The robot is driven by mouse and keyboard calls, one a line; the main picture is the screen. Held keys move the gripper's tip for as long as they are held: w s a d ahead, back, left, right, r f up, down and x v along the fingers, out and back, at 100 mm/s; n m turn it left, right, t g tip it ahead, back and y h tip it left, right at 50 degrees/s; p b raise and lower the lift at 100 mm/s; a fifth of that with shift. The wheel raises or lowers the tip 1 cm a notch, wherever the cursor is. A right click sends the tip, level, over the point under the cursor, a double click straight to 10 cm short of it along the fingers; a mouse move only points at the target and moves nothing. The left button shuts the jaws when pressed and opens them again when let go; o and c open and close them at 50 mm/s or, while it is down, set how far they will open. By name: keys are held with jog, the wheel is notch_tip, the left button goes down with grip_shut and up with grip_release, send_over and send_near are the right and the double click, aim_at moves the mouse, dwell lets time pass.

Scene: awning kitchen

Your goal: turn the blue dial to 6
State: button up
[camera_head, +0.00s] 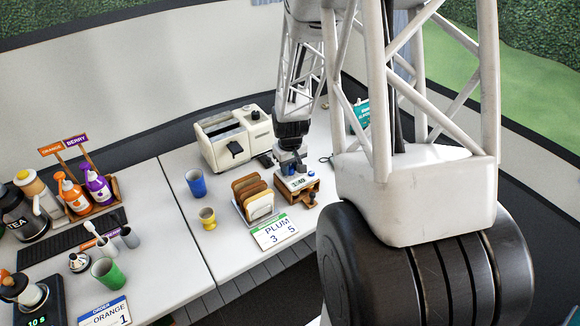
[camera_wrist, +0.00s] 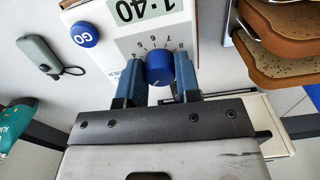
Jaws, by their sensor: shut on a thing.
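The blue dial (camera_wrist: 159,68) sits on a pale panel with a ring of small numbers around its far side, running from about 4 to 8. A small light mark shows on its near edge; I cannot tell for sure which number it points to. My gripper (camera_wrist: 159,80) has its two blue fingers on either side of the dial, shut on it. A display reading 1:40 (camera_wrist: 139,8) and a round blue GO button (camera_wrist: 84,34) are on the same panel. In the head view my gripper (camera_head: 289,163) is down over the small wooden-sided unit (camera_head: 297,194), and the dial is hard to make out.
A rack of brown slices (camera_head: 252,194) stands left of the unit, with a PLUM 3 5 card (camera_head: 276,231) in front. A cream toaster (camera_head: 236,137) is behind. A blue cup (camera_head: 196,183) and a yellow cup (camera_head: 207,218) stand farther left. A grey tag (camera_wrist: 38,54) lies beside the panel.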

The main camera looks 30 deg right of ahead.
aim_at(290, 167)
jog(key=m, duration=0.6)
jog(key=shift+m, duration=0.3)
jog(key=m, duration=1.2)
jog(key=shift+m, duration=0.3)
jog(key=m, duration=0.7)
jog(key=o, duration=0.9)
jog(key=shift+o, duration=0.2)
jog(key=shift+r, duration=3.9)
